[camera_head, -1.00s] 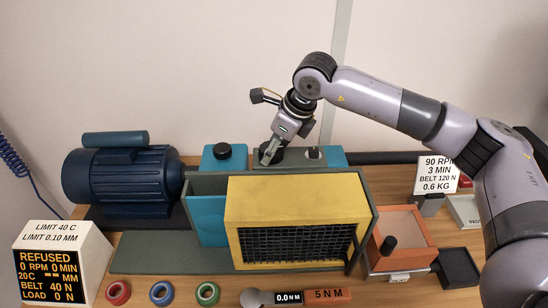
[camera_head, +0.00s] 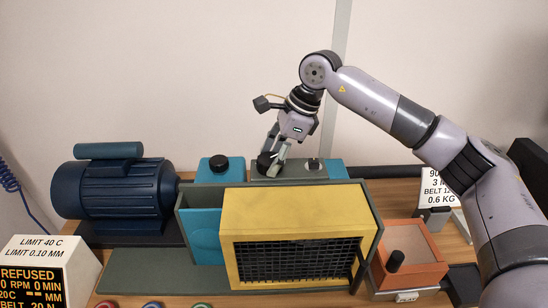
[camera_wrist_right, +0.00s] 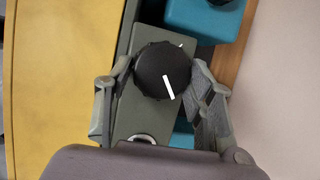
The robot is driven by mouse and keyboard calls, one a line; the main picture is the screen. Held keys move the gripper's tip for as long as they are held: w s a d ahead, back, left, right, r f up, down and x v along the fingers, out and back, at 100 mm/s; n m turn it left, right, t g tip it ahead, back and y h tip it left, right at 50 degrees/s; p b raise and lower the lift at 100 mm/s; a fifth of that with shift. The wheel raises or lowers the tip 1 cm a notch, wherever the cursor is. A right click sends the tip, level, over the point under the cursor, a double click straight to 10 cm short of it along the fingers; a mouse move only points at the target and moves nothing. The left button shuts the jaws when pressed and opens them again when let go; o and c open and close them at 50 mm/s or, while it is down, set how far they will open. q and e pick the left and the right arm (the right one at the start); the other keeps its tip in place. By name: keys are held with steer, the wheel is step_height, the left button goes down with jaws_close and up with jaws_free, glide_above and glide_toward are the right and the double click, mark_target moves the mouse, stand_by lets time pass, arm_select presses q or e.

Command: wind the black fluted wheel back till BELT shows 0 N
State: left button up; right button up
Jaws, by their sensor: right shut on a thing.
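The black fluted wheel (camera_head: 265,163) sits on top of a grey-green block behind the yellow guard. In the right wrist view the wheel (camera_wrist_right: 158,62) shows a white pointer line on its face. My right gripper (camera_head: 273,158) reaches down to it from above. In the wrist view the fingers of this gripper (camera_wrist_right: 163,78) are closed against the wheel's two sides. The display (camera_head: 32,285) at lower left reads REFUSED, 0 RPM, 0 MIN, and BELT 20 N at the cut-off bottom edge. My left gripper is not in view.
A teal block with another black knob (camera_head: 218,163) stands just left of the wheel. The yellow guard (camera_head: 290,210) stands in front, a dark blue motor (camera_head: 115,190) at left. An orange tray (camera_head: 425,262) with a black knob is at right.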

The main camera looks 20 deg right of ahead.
steer(key=shift+r, duration=0.1)
steer(key=o, duration=1.2)
steer(key=shift+c, duration=0.2)
steer(key=v, duration=1.2)
